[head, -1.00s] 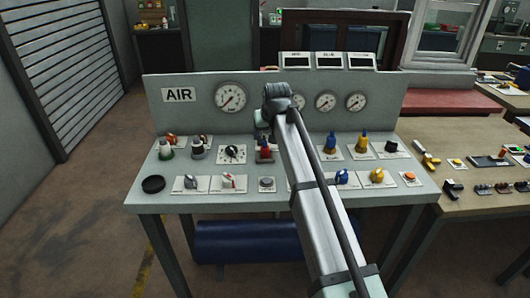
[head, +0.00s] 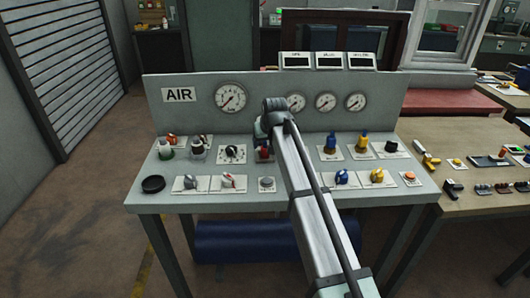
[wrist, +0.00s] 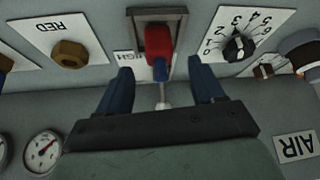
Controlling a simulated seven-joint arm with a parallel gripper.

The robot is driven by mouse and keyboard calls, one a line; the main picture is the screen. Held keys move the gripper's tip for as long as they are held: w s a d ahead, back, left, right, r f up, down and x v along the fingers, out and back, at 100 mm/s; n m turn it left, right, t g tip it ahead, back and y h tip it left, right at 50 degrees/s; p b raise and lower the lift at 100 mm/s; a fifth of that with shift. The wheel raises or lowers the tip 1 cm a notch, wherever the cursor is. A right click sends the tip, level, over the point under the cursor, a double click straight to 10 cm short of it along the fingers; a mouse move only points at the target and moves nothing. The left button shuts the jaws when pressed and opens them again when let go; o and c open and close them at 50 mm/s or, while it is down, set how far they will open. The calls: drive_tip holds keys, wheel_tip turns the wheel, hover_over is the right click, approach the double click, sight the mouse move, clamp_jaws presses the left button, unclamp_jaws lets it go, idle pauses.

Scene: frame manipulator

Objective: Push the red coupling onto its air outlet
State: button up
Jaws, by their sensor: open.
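A red piece with a blue end (wrist: 159,42), which looks like the red coupling, sits at a grey frame beside a partly hidden HIGH label in the wrist view. It also shows partly covered in the head view (head: 264,154). My gripper (wrist: 160,67) is open, with one blue finger on each side of the piece's blue end and visible gaps between. A brass hex outlet (wrist: 70,53) on a white plate labelled RED stands to the left in the wrist view, apart from my gripper and with nothing on it. My arm hides that spot in the head view.
A numbered black dial (wrist: 239,47) is close on the other side. Other knobs and fittings, such as a blue one on brass (head: 330,145), crowd the grey bench (head: 150,205). The upright AIR panel (head: 300,123) with gauges stands behind.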

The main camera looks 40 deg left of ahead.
drive_tip(key=shift+x, duration=1.2)
drive_tip(key=shift+c, duration=0.3)
drive_tip(key=c, duration=1.1)
